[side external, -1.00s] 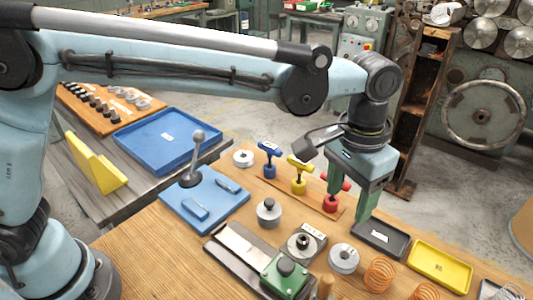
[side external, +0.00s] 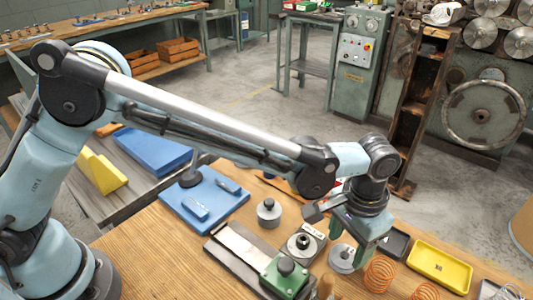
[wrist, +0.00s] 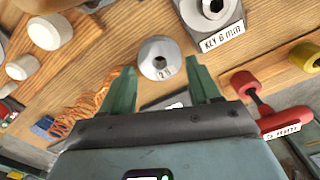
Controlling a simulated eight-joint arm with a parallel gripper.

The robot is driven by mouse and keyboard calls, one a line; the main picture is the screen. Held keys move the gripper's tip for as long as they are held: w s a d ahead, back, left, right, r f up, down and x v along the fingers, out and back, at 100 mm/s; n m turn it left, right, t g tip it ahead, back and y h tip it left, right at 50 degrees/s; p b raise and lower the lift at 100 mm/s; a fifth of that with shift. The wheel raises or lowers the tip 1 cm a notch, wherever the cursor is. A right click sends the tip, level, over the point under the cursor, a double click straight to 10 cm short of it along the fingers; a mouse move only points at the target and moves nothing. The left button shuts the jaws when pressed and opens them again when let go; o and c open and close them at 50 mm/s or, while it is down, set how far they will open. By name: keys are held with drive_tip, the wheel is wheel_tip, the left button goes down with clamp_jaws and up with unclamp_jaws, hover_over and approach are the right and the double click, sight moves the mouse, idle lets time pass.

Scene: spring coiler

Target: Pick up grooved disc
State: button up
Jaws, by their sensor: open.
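A grey metal disc (side external: 341,263) with a central hole and a small label lies flat on the wooden bench. It also shows in the wrist view (wrist: 150,50), ahead of and between the fingertips. My gripper (side external: 352,244) is open and points down just above the disc; one finger hides part of it in the side view. In the wrist view my gripper (wrist: 160,67) has a finger on either side of the disc with nothing held. I cannot tell how much height is left between fingertips and disc.
A block labelled KEY 6 mm (wrist: 222,38) with a round piece stands close by. Copper coils (side external: 380,274), a black tray (side external: 396,242) and a yellow tray (side external: 440,264) lie to the right. A green-topped fixture (side external: 284,276) and T-handled tools are near.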

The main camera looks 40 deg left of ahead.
drive_tip(key=shift+f, duration=1.45)
drive_tip(key=shift+c, duration=0.2)
drive_tip(key=c, duration=0.9)
drive_tip(key=shift+c, duration=0.2)
drive_tip(key=shift+r, duration=0.15)
wheel_tip(320, 180, up, 12)
drive_tip(key=shift+r, duration=0.15)
